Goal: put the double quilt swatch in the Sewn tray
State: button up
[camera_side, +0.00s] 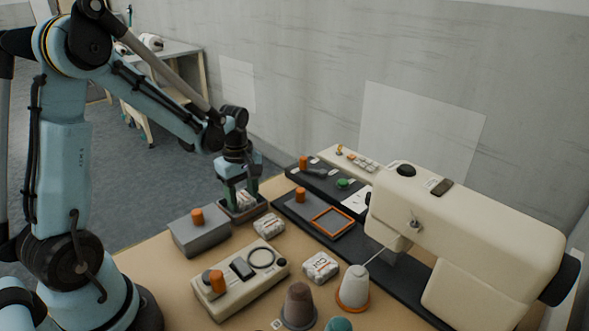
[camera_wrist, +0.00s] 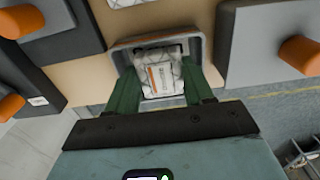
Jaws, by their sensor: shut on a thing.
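My gripper (camera_side: 240,197) is low over a small grey tray (camera_side: 236,218) at the back left of the table. In the wrist view my gripper (camera_wrist: 165,90) has its green fingers shut on a white quilted swatch (camera_wrist: 165,77) with an orange stripe. The swatch sits inside the outline of the tray, whose rim (camera_wrist: 122,57) shows around it. I cannot tell whether it touches the tray floor. Its print and any tray label are too small to read. Two similar white swatches (camera_side: 268,225) (camera_side: 321,267) lie on the table, apart from my gripper.
A grey box (camera_side: 188,238) with an orange knob stands beside the tray. A beige control box (camera_side: 240,292) is nearer. A dark plate with an orange frame (camera_side: 333,220) and a cream sewing machine (camera_side: 460,225) fill the right. Cones (camera_side: 299,307) (camera_side: 354,288) stand in front.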

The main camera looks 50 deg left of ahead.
aim_at(243, 199)
jog(key=shift+f, duration=0.35)
jog(key=shift+f, duration=0.1)
jog(key=o, duration=0.8)
jog(key=shift+o, duration=0.2)
notch_tip(243, 199, up, 12)
jog(key=s+d+m+t, duration=0.3)
jog(key=d+m, duration=0.3)
jog(key=m, duration=0.3)
jog(key=s+d+m+t, duration=0.2)
jog(key=d+m+t, duration=0.2)
jog(key=m, duration=0.5)
jog(key=shift+s+d+r, duration=0.35)
jog(key=shift+s+d, duration=0.05)
jog(key=shift+d, duration=0.9)
